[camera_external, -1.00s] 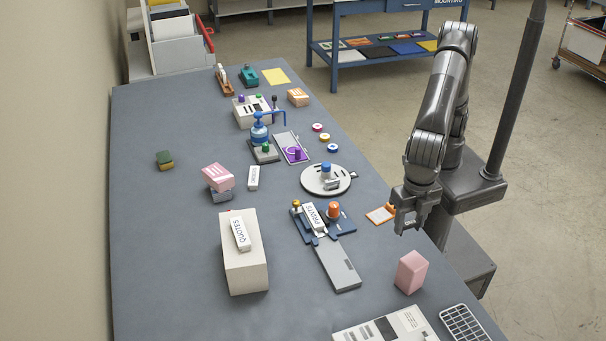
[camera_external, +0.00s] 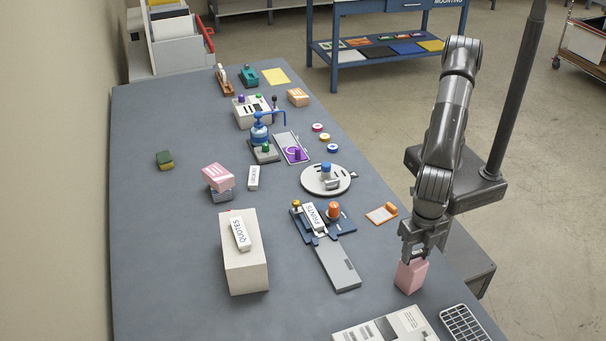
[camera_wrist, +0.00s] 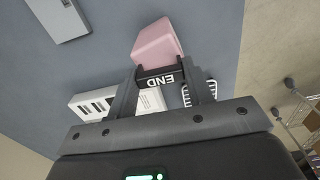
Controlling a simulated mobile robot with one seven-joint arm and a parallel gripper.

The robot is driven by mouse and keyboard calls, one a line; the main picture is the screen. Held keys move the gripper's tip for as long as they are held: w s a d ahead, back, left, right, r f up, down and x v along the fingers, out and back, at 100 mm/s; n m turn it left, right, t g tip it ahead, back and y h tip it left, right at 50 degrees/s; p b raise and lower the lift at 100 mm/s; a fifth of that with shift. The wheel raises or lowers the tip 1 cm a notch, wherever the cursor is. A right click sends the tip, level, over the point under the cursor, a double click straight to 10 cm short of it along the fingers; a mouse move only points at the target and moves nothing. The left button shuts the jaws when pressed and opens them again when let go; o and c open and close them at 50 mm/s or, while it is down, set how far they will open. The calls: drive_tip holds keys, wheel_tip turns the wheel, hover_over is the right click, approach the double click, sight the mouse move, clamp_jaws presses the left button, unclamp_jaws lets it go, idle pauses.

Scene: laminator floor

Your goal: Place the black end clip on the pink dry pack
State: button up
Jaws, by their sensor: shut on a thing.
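My gripper (camera_external: 421,249) is shut on the black end clip (camera_wrist: 161,79), which has "END" in white letters and shows between the fingertips in the wrist view. In the external view the clip is mostly hidden by the fingers. The pink dry pack (camera_external: 411,276) stands on the table near its right edge, directly below my gripper. It also shows in the wrist view (camera_wrist: 158,42), just beyond the clip. I cannot tell whether the clip touches the pack.
A white device (camera_external: 387,328) and a white wire rack (camera_external: 464,323) lie in front of the pack. A blue fixture with a grey plate (camera_external: 339,268) is to its left, and an orange-edged tray (camera_external: 381,214) behind. A white "QUOTES" box (camera_external: 246,272) stands further left.

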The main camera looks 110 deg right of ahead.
sight(417, 252)
drive_tip(key=o, duration=0.9)
drive_tip(key=shift+o, duration=0.2)
wheel_tip(417, 252, up, 12)
drive_tip(key=shift+r, duration=0.1)
